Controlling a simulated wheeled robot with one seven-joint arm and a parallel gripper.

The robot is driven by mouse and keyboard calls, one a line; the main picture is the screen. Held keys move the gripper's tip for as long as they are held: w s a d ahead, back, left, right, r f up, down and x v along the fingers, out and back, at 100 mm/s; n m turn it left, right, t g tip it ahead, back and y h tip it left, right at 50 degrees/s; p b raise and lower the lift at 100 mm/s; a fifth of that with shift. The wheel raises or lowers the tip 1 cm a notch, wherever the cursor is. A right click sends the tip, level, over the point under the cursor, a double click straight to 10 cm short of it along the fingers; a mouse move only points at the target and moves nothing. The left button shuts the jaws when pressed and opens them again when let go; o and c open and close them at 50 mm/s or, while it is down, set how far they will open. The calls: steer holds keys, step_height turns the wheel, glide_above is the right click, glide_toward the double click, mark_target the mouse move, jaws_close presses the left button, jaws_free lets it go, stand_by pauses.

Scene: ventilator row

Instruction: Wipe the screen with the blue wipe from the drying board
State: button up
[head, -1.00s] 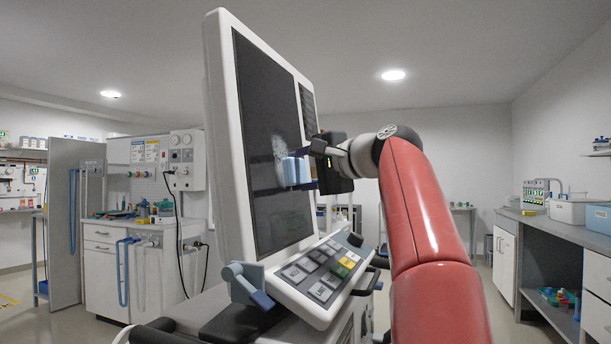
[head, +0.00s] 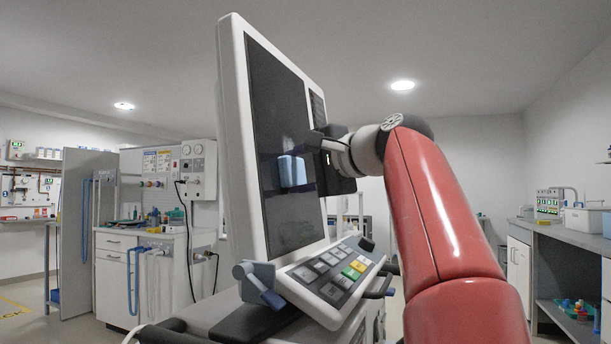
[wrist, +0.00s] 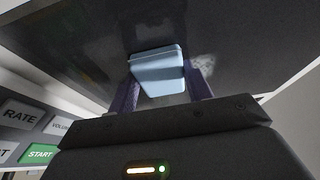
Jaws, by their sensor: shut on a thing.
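The screen (head: 272,110) is a tall dark panel in a white frame, tilted above a keypad. The blue wipe (head: 291,171) is a folded light-blue pad against the screen's lower middle. My gripper (head: 308,168) is shut on it from the right. In the wrist view the wipe (wrist: 158,68) sits between my two purplish fingers (wrist: 160,92), its far face at or very near the dark screen (wrist: 90,50). I cannot tell whether it touches. A pale smudge (wrist: 206,64) shows on the screen just right of the wipe. The drying board is not identifiable.
A keypad (head: 340,275) with grey, yellow and green keys juts out below the screen. A grey clamp-like fitting (head: 258,278) is at its left corner. A bench with equipment (head: 565,225) stands at right, and a white cabinet (head: 150,270) behind at left.

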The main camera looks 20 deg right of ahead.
mark_target(300, 160)
steer(key=shift+s+a, duration=0.25)
step_height(300, 160, up, 2)
steer(key=shift+w+a+r+p, duration=0.1)
steer(key=shift+w+a+p, duration=0.05)
steer(key=shift+p, duration=1.05)
steer(key=shift+w+d+p, duration=0.85)
steer(key=shift+w+d, duration=0.25)
steer(key=shift+d, duration=0.1)
steer(key=w+d, duration=0.2)
steer(key=shift+w+d, duration=0.35)
steer(key=shift+w, duration=0.05)
steer(key=shift+s+d+r, duration=0.15)
steer(key=shift+s+d, duration=0.9)
steer(key=shift+s, duration=0.05)
steer(key=shift+s+d+r, duration=0.1)
steer(key=shift+s+d, duration=0.9)
steer(key=shift+s, duration=0.05)
